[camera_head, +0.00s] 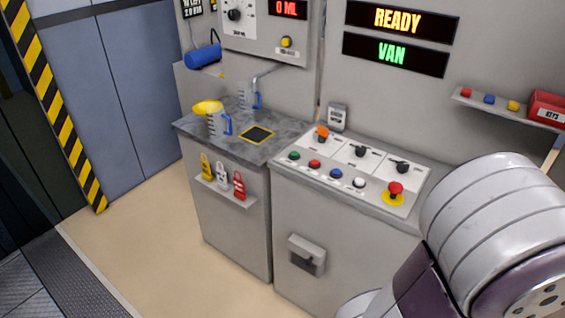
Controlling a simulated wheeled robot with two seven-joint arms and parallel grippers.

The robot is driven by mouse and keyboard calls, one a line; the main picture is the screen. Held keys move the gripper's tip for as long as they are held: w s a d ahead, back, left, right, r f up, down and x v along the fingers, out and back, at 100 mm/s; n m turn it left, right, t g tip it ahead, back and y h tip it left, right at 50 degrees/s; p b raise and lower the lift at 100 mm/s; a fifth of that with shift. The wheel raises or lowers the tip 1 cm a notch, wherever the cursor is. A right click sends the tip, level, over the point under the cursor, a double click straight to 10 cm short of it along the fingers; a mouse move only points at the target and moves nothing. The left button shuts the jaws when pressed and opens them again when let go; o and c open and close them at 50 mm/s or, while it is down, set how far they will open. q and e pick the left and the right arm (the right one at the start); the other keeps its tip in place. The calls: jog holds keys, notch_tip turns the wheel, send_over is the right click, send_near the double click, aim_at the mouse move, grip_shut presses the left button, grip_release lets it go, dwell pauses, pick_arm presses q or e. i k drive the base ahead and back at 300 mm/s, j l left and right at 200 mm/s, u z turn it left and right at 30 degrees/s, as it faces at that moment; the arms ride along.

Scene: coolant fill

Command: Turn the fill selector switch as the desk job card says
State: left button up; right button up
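A white dial plate with a black knob (235,15) is on the wall panel at the top, beside a red "0 ML" display (289,9). The sloped desk panel (386,213) carries an orange-topped knob (321,132) and two black knobs (360,151) (402,167). Their labels are too small to read, so I cannot tell which one is the fill selector. A small grey holder (337,117) stands behind the panel; I cannot read any card. Part of my arm fills the lower right corner. Neither gripper is in view.
Green, red, blue and white buttons line the panel's front, with a red emergency button (395,188) at right. Displays (400,18) read READY and VAN. A shelf (510,108) is at right. Floor at left is clear.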

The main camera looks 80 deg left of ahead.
aim_at(360, 151)
jog(key=u, duration=2.45)
